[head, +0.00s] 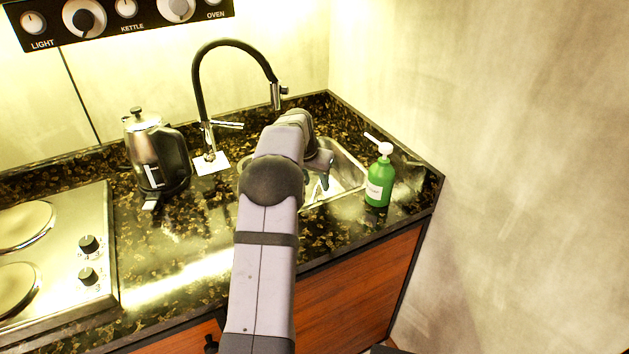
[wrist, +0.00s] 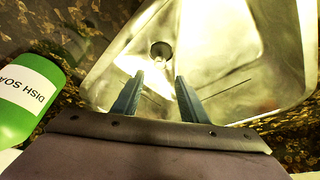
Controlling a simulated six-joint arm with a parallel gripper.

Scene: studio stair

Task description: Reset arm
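My arm reaches over the counter toward the sink in the head view, and my gripper (head: 325,182) hangs over the sink basin (head: 345,179). In the wrist view my gripper (wrist: 160,85) shows two blue-grey fingers spread apart with nothing between them. The metal basin (wrist: 222,62) with its round drain lies beyond the fingertips. In the head view my arm hides part of the sink.
A green dish soap bottle (head: 379,182) stands right of the sink, close to my gripper; it also shows in the wrist view (wrist: 22,100). A black faucet (head: 201,88) arches behind. A kettle (head: 146,155) and a stove (head: 62,255) are at left. A wall bounds the right.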

